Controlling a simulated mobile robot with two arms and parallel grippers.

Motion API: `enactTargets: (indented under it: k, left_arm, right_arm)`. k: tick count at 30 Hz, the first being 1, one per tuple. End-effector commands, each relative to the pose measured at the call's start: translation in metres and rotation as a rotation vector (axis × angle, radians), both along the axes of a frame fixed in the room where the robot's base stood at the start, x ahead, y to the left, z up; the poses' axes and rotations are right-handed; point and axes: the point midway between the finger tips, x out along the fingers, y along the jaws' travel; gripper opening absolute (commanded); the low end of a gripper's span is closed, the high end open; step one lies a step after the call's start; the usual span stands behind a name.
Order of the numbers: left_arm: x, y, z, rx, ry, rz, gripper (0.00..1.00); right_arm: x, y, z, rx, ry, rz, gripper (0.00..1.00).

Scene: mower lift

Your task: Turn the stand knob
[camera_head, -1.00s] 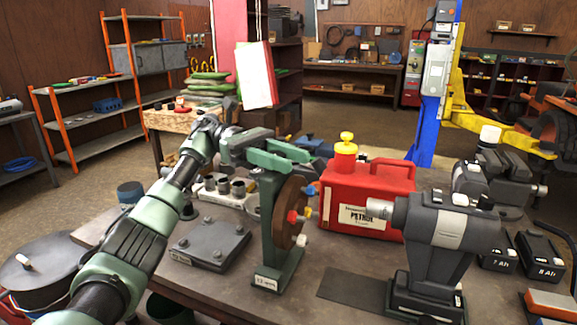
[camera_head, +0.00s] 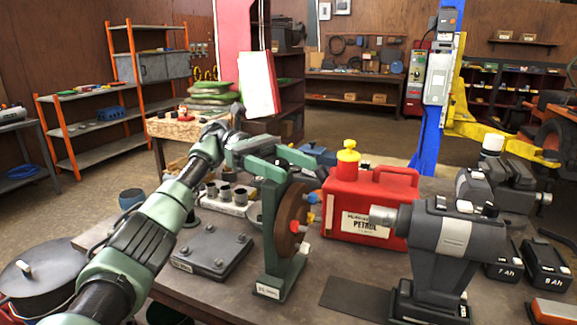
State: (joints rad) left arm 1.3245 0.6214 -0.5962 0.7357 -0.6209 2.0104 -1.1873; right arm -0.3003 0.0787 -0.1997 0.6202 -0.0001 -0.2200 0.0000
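A green stand (camera_head: 272,225) stands upright on the workbench with a brown disc (camera_head: 289,222) mounted on it. My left gripper (camera_head: 297,167) is at the top of the stand, above the knobs. Its green fingers look apart, with nothing seen between them. They partly cover the stand's top, and I cannot tell whether they touch it. My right gripper is not in view.
A red petrol can (camera_head: 360,215) with a yellow cap stands close behind the disc. A grey machine (camera_head: 440,245) is at right, and black batteries (camera_head: 545,265) lie beyond it. A dark bolted plate (camera_head: 212,249) lies left of the stand. A dark mat (camera_head: 357,298) is at the front.

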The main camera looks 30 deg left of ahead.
Motion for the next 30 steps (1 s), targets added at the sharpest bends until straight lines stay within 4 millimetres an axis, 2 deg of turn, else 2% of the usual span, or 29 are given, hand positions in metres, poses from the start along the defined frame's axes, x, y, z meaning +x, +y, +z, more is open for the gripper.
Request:
enactTargets:
  k: [9, 14, 20, 23, 30]
  left_arm:
    - [0.000, 0.000, 0.001, 0.000, -0.001, 0.000, 0.58]
    - [0.000, 0.000, 0.016, -0.002, -0.005, 0.000, 0.58]
    - [0.000, 0.000, 0.061, 0.002, -0.005, 0.002, 0.58]
    - [0.000, 0.000, 0.090, 0.002, -0.003, 0.002, 0.58]
    - [0.000, 0.000, 0.152, 0.002, -0.001, 0.002, 0.58]
  right_arm:
    - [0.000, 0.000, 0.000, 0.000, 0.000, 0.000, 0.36]
    - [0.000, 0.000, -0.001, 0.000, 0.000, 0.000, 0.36]
    - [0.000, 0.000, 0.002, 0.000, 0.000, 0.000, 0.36]
    - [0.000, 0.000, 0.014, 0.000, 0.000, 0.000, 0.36]
    - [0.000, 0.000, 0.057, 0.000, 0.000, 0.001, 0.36]
